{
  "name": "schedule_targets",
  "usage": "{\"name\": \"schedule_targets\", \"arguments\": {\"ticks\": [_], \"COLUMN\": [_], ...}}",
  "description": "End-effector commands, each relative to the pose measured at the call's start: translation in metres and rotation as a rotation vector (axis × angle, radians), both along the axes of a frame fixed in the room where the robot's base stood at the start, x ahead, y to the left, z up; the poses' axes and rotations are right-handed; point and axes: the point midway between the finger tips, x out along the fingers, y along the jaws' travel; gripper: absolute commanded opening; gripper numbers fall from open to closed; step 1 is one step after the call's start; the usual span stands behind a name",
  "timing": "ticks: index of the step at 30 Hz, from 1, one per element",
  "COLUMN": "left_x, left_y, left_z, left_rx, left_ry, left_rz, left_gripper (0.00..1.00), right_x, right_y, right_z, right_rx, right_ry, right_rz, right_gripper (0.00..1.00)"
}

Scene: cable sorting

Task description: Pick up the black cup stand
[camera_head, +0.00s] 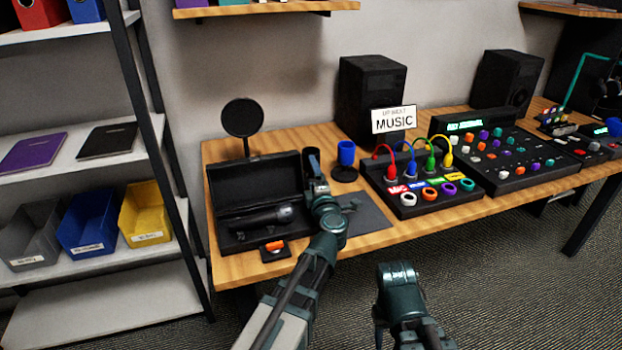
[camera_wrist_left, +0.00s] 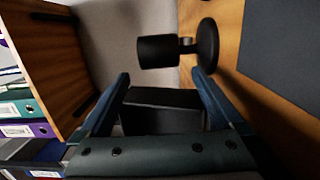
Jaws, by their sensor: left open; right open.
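The black cup stand (camera_head: 311,156) stands upright on the wooden table (camera_head: 240,270), just beyond my left gripper (camera_head: 316,186), which partly hides it. In the left wrist view, turned sideways, its black cup (camera_wrist_left: 157,51) joins a round base (camera_wrist_left: 208,45) by a short stem. My left gripper (camera_wrist_left: 161,77) is open there with nothing between its fingers. The stand lies past the fingertips, off to the top side, apart from them as far as I can tell. My right gripper (camera_head: 380,332) is low in front of the table, open and empty; its fingers are only partly visible.
An open black case (camera_head: 235,185) with a microphone (camera_head: 262,218) is left of my left gripper. A blue cup (camera_head: 346,152) on a black base stands right of the stand. A grey mat (camera_head: 370,215) and a mixer (camera_head: 405,205) are further right.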

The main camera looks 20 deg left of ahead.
Motion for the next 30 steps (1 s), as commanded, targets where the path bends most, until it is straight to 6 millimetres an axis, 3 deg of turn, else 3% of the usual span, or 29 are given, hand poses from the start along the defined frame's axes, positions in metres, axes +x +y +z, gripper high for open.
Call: {"name": "schedule_targets", "arguments": {"ticks": [6,15,30], "left_x": [0.036,0.04,0.04], "left_y": [0.016,0.02,0.02], "left_z": [0.0,0.0,0.0], "left_rx": [0.0,0.0,-0.001], "left_ry": [0.0,0.0,0.0], "left_rz": [0.001,0.0,-0.001], "left_gripper": [1.0,1.0,0.12], "right_x": [0.0,0.0,0.0], "right_y": [0.0,0.0,0.0], "right_z": [0.0,0.0,0.0], "right_rx": [0.0,0.0,0.0], "right_ry": [0.0,0.0,0.0], "right_rz": [0.0,0.0,0.0], "right_gripper": [0.5,0.5,0.5]}}
